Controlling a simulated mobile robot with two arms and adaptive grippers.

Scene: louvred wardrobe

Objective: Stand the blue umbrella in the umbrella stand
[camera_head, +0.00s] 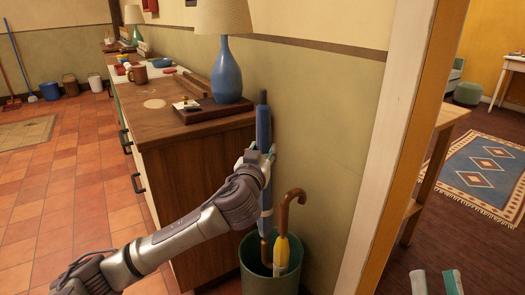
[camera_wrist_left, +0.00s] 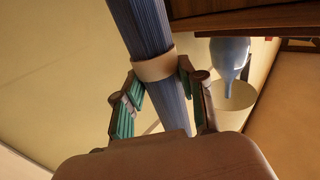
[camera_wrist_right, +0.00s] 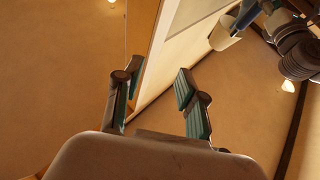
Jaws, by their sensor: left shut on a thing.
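The blue umbrella (camera_head: 263,128) is upright beside the end of the wooden cabinet. My left gripper (camera_head: 260,160) is shut on its middle. In the left wrist view the blue umbrella (camera_wrist_left: 146,28) passes between the fingers (camera_wrist_left: 158,100), with a beige band around it. Its lower part reaches down to the green umbrella stand (camera_head: 257,283). A brown piece shows below it at the stand's mouth; how deep it sits is hard to tell. My right gripper (camera_head: 436,283) is open and empty at the lower right, and the right wrist view shows its fingers (camera_wrist_right: 158,98) apart.
A yellow umbrella (camera_head: 281,255) with a brown hooked handle stands in the stand's right side. The cabinet (camera_head: 195,165) carries a blue lamp (camera_head: 227,75), a dark tray (camera_head: 208,127) and a mug (camera_head: 137,74). A white door frame (camera_head: 385,150) rises right of the stand.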

